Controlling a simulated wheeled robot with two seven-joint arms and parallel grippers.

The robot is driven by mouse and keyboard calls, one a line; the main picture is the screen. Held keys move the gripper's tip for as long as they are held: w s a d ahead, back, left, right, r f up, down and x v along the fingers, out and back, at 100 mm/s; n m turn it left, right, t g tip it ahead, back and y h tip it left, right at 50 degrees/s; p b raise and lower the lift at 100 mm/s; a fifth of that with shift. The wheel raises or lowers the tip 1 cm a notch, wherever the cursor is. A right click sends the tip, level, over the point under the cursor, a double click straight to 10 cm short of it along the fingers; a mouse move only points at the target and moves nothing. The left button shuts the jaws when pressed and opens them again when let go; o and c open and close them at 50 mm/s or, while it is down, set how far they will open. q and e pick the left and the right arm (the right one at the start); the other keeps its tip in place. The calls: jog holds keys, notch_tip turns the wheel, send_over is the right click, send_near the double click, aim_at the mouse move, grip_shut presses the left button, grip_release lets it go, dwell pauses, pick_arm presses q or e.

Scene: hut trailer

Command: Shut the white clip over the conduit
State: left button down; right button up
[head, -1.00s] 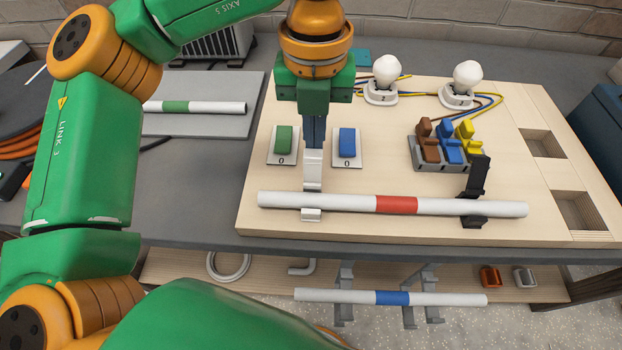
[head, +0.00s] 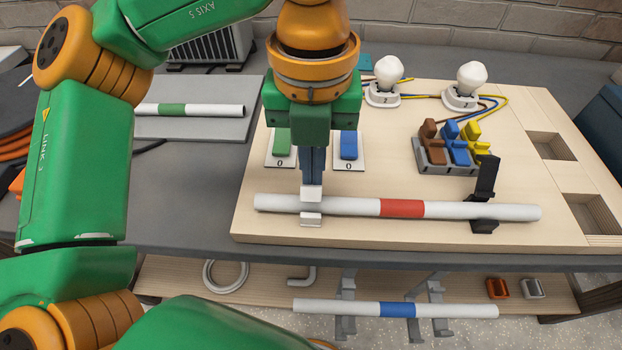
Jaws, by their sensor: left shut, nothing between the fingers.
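A white conduit with a red band (head: 402,208) lies across the front of the wooden board. The white clip (head: 311,219) sits at its left part, with its lower lip in front of the conduit. Its flap (head: 311,194) shows just behind the conduit, and a strip of conduit is bare between flap and lip. My left gripper (head: 312,183) is shut, pointing down, with its fingertips at the flap and hiding part of it. I cannot tell the flap's exact tilt. A black clip (head: 487,178) at the conduit's right part stands open. My right gripper is not in view.
Green (head: 282,147) and blue (head: 348,147) switches stand on either side of my fingers. Two bulbs (head: 389,72) and coloured levers (head: 457,141) are farther back.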

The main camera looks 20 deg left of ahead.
pick_arm(q)
jog(key=shift+w+r+p, duration=0.2)
jog(key=shift+r+p, duration=2.1)
jog(key=shift+r, duration=0.3)
jog(key=shift+f, duration=0.1)
jog(key=shift+s+b, duration=0.25)
jog(key=shift+b, duration=0.1)
jog(key=shift+s+d, duration=0.2)
jog(key=shift+s, duration=0.45)
notch_tip(320, 180, up, 6)
jog(key=p, duration=0.4)
jog(key=shift+p, duration=0.35)
